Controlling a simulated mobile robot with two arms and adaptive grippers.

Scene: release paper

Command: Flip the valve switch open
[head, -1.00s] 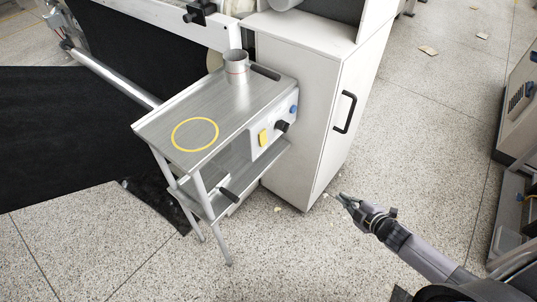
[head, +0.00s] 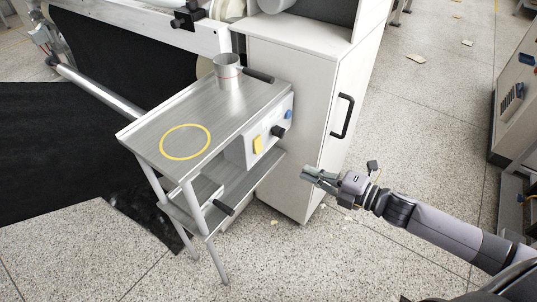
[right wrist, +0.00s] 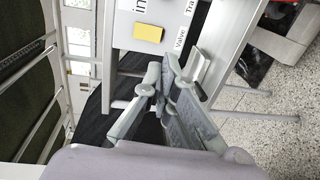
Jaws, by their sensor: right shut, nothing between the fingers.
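The metal stand's control panel (head: 268,137) carries a yellow block (head: 258,144), a black knob (head: 278,132) and a blue button (head: 288,114). In the right wrist view the yellow block (right wrist: 148,33) shows close to a label reading "Valve" (right wrist: 180,38). I cannot tell for certain which part is the valve switch. A black-ended lever (head: 224,208) sticks out lower down, by the lower shelf. My right gripper (head: 306,174) is shut and empty, to the right of the panel and apart from it, in front of the white cabinet. My left gripper is not in view.
The white cabinet (head: 293,150) with a black handle (head: 342,116) stands directly behind my right gripper. The stand's top (head: 165,115) bears a metal cup (head: 227,72) and a yellow ring mark. Speckled floor (head: 290,260) is open in front.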

